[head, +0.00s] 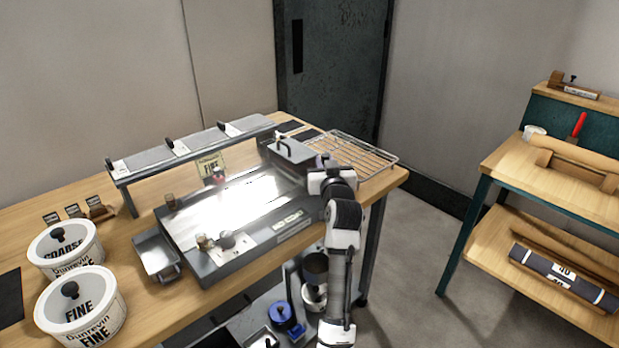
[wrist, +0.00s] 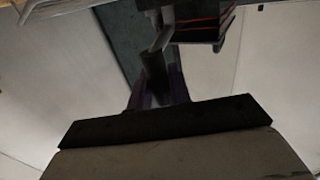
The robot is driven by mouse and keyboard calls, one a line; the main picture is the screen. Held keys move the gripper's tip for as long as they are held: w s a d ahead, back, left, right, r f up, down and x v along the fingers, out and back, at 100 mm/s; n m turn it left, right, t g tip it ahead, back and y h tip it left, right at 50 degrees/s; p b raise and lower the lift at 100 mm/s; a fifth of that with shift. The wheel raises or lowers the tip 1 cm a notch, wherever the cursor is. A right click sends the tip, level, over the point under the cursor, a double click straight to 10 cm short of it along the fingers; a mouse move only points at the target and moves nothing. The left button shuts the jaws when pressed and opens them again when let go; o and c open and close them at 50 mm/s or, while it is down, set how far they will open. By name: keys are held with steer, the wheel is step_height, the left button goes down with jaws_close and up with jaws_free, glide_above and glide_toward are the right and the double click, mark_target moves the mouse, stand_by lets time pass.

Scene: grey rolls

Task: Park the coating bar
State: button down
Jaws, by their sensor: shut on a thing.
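My gripper (head: 326,161) is at the right end of the coating machine (head: 200,262), beside a grey block with a black handle (head: 288,150). In the wrist view, the purple fingers (wrist: 158,92) are shut on a dark rounded bar-like part (wrist: 153,66). A dark piece with red lines (wrist: 205,22) shows just beyond it. I cannot tell for sure whether the held part is the coating bar, and its ends are hidden. A long grey rail (head: 200,147) with several black clips and white labels stands raised behind the machine.
A wire rack (head: 352,152) lies on the wooden bench right of my gripper. Two white tubs (head: 66,248) and a metal tray (head: 157,255) are at the left. A second bench (head: 520,165) stands apart at the right.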

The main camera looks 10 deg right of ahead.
steer(key=shift+w+d, duration=0.2)
steer(key=shift+d, duration=0.2)
steer(key=shift+d+r, duration=0.1)
steer(key=shift+r, duration=0.1)
steer(key=shift+w, duration=0.1)
steer(key=c, duration=1.3)
jaws_free()
steer(key=shift+w+d+f, duration=0.1)
steer(key=shift+d, duration=0.05)
steer(key=shift+c, duration=0.2)
steer(key=s+b, duration=0.3)
steer(key=s, duration=1.1)
steer(key=shift+d, duration=0.2)
